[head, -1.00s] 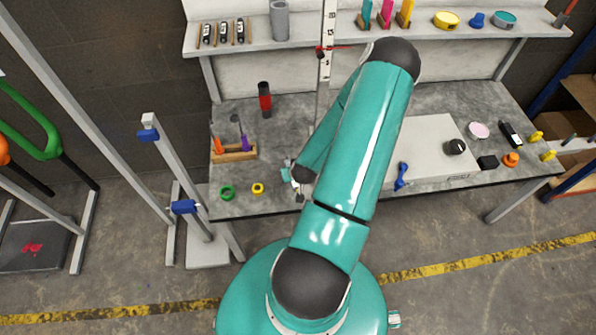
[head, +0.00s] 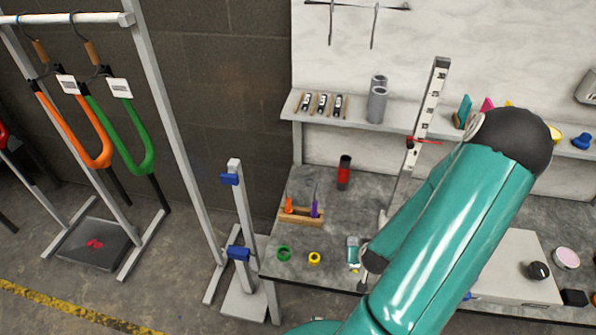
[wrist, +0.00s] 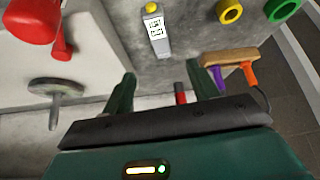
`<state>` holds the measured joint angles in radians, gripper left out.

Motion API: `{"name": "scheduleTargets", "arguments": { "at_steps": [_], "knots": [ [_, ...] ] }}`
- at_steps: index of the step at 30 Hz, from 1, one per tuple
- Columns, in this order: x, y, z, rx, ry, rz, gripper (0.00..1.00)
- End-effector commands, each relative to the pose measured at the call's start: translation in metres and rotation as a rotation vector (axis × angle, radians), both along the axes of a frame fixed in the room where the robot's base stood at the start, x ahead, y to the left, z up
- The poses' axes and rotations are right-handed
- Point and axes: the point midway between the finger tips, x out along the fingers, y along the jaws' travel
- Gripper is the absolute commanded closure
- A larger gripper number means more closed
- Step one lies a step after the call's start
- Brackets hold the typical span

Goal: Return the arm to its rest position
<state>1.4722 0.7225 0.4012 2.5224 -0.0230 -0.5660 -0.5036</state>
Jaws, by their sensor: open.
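My teal arm (head: 450,240) reaches from the bottom of the head view over the workbench, with its dark elbow raised and its forearm folded down to the left. My gripper (wrist: 160,76) is open in the wrist view, with its two dark green fingers apart and nothing between them. In the head view the gripper end is low over the bench's front part and mostly hidden by the arm. A small labelled device with a yellow end (wrist: 155,30) lies ahead of the fingers, apart from them; it also shows in the head view (head: 353,250).
The bench (head: 330,235) carries a green ring (head: 284,253), a yellow ring (head: 314,258), a wooden tool rack (head: 300,217) and a red-and-black bottle (head: 344,172). A tall ruler (head: 428,115) stands behind the arm.

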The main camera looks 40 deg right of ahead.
Motion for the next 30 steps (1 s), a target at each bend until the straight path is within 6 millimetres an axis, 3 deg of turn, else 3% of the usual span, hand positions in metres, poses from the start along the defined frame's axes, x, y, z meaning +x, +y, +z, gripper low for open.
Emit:
{"name": "scheduleTargets", "arguments": {
  "at_steps": [6,11,20,30],
  "knots": [
    [0.003,0.0,0.003,-0.002,0.004,0.01,0.4],
    [0.021,0.004,0.025,-0.013,0.033,0.079,0.4],
    [0.08,0.043,0.11,-0.041,0.115,0.264,0.4],
    [0.122,0.128,0.219,-0.071,0.145,0.422,0.4]
  ]
}}
